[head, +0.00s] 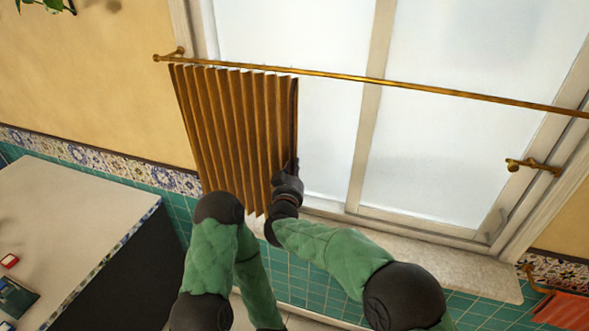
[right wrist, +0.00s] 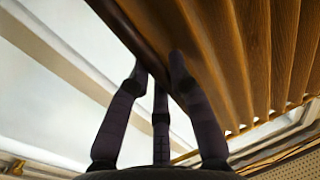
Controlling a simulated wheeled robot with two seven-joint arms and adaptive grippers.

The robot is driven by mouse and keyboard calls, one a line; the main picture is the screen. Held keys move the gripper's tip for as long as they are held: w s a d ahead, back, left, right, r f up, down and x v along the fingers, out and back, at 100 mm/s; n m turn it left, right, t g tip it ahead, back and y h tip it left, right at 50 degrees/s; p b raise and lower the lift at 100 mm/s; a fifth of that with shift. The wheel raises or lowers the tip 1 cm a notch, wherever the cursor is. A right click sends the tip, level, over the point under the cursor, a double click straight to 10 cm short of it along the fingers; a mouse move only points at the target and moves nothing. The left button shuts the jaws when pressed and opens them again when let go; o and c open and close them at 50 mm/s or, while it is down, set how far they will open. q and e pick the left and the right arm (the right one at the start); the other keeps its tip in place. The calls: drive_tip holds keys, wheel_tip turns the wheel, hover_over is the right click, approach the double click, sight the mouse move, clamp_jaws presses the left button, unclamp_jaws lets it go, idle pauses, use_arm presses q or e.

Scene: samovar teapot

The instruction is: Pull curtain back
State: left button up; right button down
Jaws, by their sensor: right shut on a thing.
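The brown pleated curtain (head: 235,120) hangs from a brass rod (head: 370,80) and is bunched at the rod's left end. It covers only the left part of the window (head: 450,130). My right gripper (head: 288,180) is at the curtain's right edge, low down, and is shut on that edge. In the right wrist view the fingers (right wrist: 160,75) close around the dark edge strip of the curtain (right wrist: 225,60). My left arm is in the lower middle of the head view, but its gripper cannot be made out.
A pale windowsill (head: 440,266) runs below the window above green tiles. A counter (head: 70,215) stands at the left with small items on it. A brass holdback (head: 533,165) is on the right of the window frame. A red cloth (head: 565,310) hangs at the lower right.

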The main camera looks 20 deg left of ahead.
sight(293, 140)
drive_tip(key=c, duration=1.1)
unclamp_jaws()
drive_tip(key=shift+r, duration=0.1)
wheel_tip(293, 140, up, 10)
drive_tip(key=shift+f, duration=0.1)
